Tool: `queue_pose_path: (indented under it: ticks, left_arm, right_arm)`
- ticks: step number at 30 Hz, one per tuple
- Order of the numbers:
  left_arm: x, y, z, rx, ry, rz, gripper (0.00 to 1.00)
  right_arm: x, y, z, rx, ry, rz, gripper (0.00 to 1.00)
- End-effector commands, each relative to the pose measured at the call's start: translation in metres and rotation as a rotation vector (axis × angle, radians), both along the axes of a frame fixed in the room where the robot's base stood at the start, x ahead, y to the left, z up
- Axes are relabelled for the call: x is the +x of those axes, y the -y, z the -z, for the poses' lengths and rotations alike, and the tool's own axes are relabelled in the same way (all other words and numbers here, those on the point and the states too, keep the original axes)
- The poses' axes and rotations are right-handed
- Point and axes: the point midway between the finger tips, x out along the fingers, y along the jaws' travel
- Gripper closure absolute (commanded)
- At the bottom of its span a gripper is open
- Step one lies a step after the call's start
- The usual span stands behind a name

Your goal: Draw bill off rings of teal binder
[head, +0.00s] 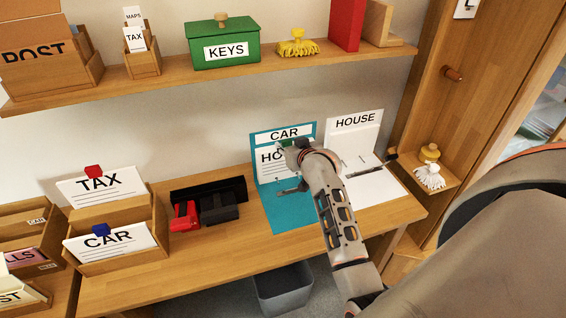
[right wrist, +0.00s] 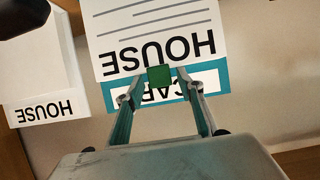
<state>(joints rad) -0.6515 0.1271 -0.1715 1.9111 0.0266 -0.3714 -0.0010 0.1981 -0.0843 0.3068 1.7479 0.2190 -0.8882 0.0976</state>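The teal binder (head: 291,212) lies open at the middle of the desk, its upright back cover labelled CAR. A white bill (head: 269,169) headed HOUSE stands against that cover. In the right wrist view the bill (right wrist: 150,30) appears upside down, with a green tab (right wrist: 159,76) at its headed edge and a teal strip of the binder (right wrist: 210,77) behind. My right gripper (head: 285,168) is in front of the bill and hides part of it. The binder's rings are hidden. My left gripper is out of view.
A white binder (head: 378,188) labelled HOUSE stands open to the right, with a dark bar across it. Wooden letter trays (head: 115,259) stand further left. A shelf (head: 180,83) runs above.

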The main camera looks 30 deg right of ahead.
Motion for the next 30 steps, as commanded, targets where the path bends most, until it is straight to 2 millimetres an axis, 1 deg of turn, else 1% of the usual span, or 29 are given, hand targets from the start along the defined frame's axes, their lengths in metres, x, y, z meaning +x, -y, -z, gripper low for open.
queue_pose_path:
  ticks: [8,11,12,13,30]
  left_arm:
    - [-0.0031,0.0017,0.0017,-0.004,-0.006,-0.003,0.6]
    - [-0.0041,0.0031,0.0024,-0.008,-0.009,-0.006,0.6]
    - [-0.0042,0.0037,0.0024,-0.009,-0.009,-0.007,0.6]
    - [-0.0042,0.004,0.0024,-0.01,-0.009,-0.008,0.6]
    - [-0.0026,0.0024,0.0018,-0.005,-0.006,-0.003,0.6]
  right_arm:
    - [0.0005,0.0001,0.0004,0.0,0.0,0.0,0.62]
    - [0.0005,0.0001,0.0004,0.0,0.0,0.0,0.86]
    - [0.0005,0.0001,0.0004,0.0,0.0,0.0,0.96]
    - [0.0005,0.0001,0.0004,0.0,0.0,0.0,1.0]
    - [0.001,0.0,-0.0035,0.0,0.004,-0.001,1.0]
